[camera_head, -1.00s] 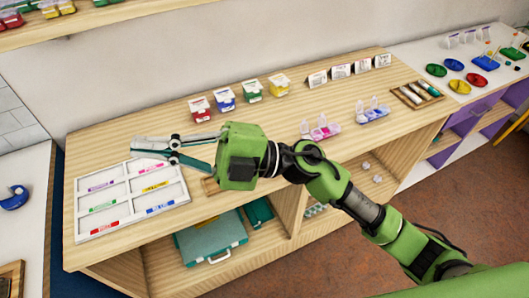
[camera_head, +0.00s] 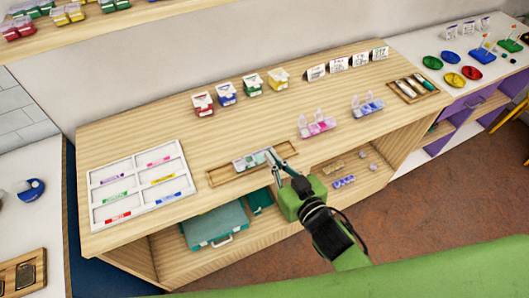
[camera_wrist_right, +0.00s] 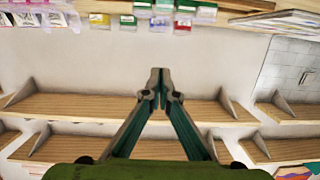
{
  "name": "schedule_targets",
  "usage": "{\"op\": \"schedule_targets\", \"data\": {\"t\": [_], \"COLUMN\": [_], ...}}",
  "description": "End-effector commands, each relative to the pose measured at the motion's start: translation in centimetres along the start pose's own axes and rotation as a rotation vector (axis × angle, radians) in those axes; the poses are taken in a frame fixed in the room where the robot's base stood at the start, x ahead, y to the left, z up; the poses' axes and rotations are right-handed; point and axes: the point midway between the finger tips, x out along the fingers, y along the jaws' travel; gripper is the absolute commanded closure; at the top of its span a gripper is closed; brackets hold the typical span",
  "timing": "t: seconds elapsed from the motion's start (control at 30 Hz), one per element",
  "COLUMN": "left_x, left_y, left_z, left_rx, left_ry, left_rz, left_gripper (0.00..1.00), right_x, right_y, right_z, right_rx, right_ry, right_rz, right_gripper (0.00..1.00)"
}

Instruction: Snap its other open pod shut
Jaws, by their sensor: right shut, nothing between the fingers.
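A small case with green and clear pods (camera_head: 250,160) lies in a shallow wooden tray (camera_head: 222,180) near the front edge of the table. It is too small to tell which of its lids stand open. My right gripper (camera_head: 270,152) is at the right end of this case, fingers shut and empty; I cannot tell whether they touch it. The shut right fingertips (camera_wrist_right: 161,72) also show in the right wrist view. My left gripper is out of view.
Small red, blue, green and yellow boxes (camera_head: 279,79) stand at the back, beside white cards (camera_head: 338,65). The table middle is clear. A teal case (camera_head: 217,224) lies on the lower shelf.

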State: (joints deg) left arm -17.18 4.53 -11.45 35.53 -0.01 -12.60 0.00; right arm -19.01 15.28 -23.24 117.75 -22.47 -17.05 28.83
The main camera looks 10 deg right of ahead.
Motion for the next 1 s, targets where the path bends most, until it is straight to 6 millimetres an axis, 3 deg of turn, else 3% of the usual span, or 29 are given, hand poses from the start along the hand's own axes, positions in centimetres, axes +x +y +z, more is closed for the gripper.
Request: {"op": "schedule_targets", "data": {"t": [0.33, 0.4, 0.6, 1.0], "left_x": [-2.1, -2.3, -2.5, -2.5], "left_y": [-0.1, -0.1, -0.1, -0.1], "left_z": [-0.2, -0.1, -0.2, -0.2], "left_rx": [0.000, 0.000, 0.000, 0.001], "left_ry": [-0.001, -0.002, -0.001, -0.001], "left_rz": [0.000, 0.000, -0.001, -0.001], "left_gripper": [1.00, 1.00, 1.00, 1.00], "right_x": [7.1, 6.7, 6.0, 5.7], "right_y": [0.0, -0.1, 0.0, 0.0], "right_z": [-0.4, 1.1, 3.1, 3.7], "right_rx": [-0.002, 0.003, 0.001, -0.001], "right_ry": [0.002, -0.005, 0.001, 0.002], "right_rz": [0.000, 0.001, 0.000, -0.001], "right_gripper": [1.00, 1.00, 1.00, 1.00]}}
